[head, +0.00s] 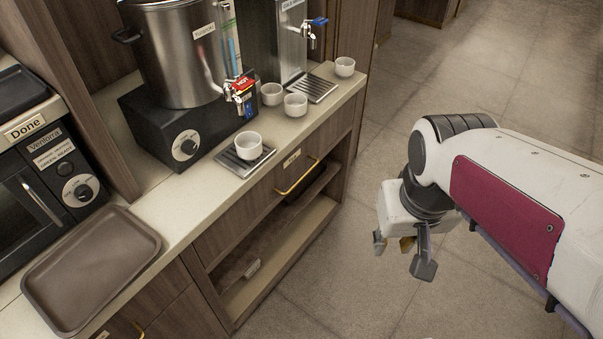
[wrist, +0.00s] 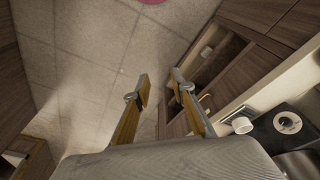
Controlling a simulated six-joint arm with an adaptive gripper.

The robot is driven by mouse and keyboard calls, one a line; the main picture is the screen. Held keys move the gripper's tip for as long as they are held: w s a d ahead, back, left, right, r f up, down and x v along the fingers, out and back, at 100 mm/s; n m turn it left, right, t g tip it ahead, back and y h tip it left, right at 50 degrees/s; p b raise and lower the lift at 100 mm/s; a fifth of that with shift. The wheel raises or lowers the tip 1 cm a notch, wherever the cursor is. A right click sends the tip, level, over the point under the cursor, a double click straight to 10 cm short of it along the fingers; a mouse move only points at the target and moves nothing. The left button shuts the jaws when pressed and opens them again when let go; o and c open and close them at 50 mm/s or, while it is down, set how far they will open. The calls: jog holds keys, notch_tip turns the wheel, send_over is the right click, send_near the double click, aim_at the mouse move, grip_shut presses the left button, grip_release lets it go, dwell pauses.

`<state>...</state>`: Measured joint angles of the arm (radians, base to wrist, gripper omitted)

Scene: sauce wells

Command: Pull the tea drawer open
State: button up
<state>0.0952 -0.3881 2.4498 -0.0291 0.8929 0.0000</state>
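The drawer (head: 240,212) is set in the wooden cabinet under the counter and looks shut. It has a brass bar handle (head: 298,178) and a small label (head: 291,159) too small to read, so I cannot confirm it says tea. My gripper (head: 401,256) is open and empty. It hangs over the floor to the right of the cabinet, apart from the handle. In the wrist view my gripper's two fingers (wrist: 161,88) are spread, with the cabinet to their right. A brass handle (wrist: 206,102) shows partly behind the right finger.
An open shelf (head: 270,260) lies below the drawer. On the counter stand a steel urn (head: 187,55) with a red "HOT" tag, a second dispenser, several white cups (head: 249,146), a brown tray (head: 92,265) and a black oven (head: 45,190). The floor (head: 350,275) between cabinet and gripper is clear.

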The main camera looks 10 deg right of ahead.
jog(key=w+d+f+n+t, duration=0.1)
jog(key=w+d+f+n, duration=0.3)
jog(key=w+f, duration=0.65)
jog(key=w+d+f+n+t, duration=0.1)
jog(key=w+d+f+n, duration=0.35)
jog(key=w+f, duration=0.6)
jog(key=w+d+f+n, duration=0.35)
jog(key=w+f, duration=0.45)
jog(key=f, duration=0.5)
jog(key=w+a+f+n+t+y, duration=0.4)
jog(key=w+a+f+n+y, duration=0.15)
jog(key=a+f+n, duration=0.2)
jog(key=w+a+r+n+t+y, duration=0.2)
jog(key=a+r+n+y, duration=0.4)
jog(key=r, duration=0.5)
jog(key=shift+w+a+r+n+t, duration=0.35)
jog(key=shift+w+a+n, duration=0.4)
jog(key=shift+a+n, duration=0.45)
jog(key=shift+w+f, duration=0.15)
